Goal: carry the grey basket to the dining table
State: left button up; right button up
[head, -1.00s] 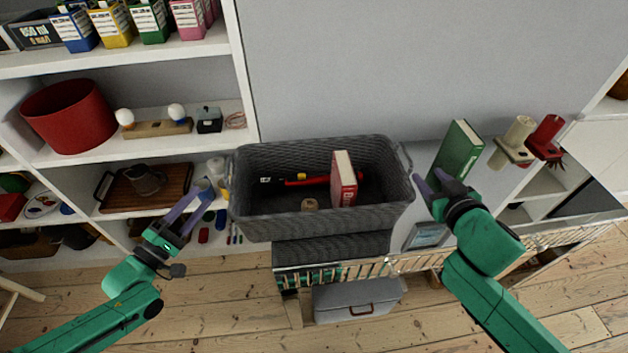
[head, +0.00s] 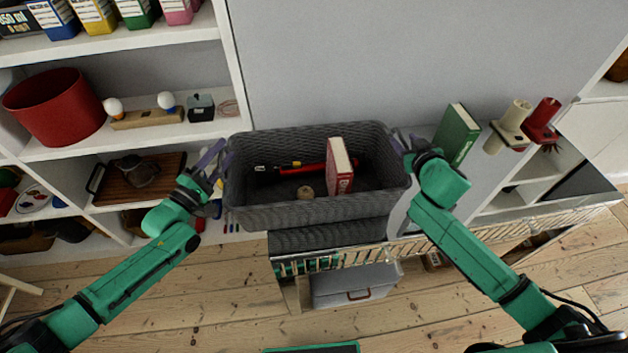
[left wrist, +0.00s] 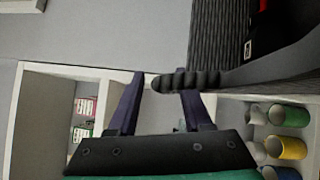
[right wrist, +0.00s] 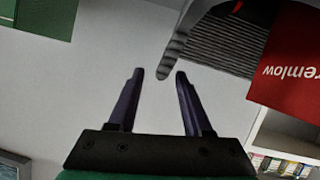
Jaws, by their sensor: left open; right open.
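The grey basket (head: 310,212) is a woven rectangular bin on top of a low cabinet against the wall. It holds a red book (head: 339,168), a red-handled tool (head: 300,168) and a small round brown item (head: 305,192). My left gripper (head: 213,160) is open at the basket's left end; in the left wrist view the basket's handle (left wrist: 190,82) reaches between or just over its fingertips. My right gripper (head: 405,142) is open at the right end; in the right wrist view the right handle (right wrist: 172,65) is just beyond its fingertips. The dining table is not in view.
A green book (head: 456,133), a cream holder (head: 511,122) and a red holder (head: 541,120) stand right of the basket. A white shelf unit (head: 170,135) with a red pot (head: 55,107) is on the left. Floorboards (head: 230,290) in front are mostly clear.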

pick_arm(q)
jog(key=shift+x, duration=1.5)
pick_arm(e)
jog(key=shift+x, duration=1.5)
pick_arm(q)
jog(key=shift+s+a, duration=0.1)
jog(key=shift+c, duration=0.3)
pick_arm(e)
jog(key=shift+s, duration=0.1)
jog(key=shift+c, duration=0.3)
pick_arm(q)
grip_shut()
pick_arm(e)
grip_shut()
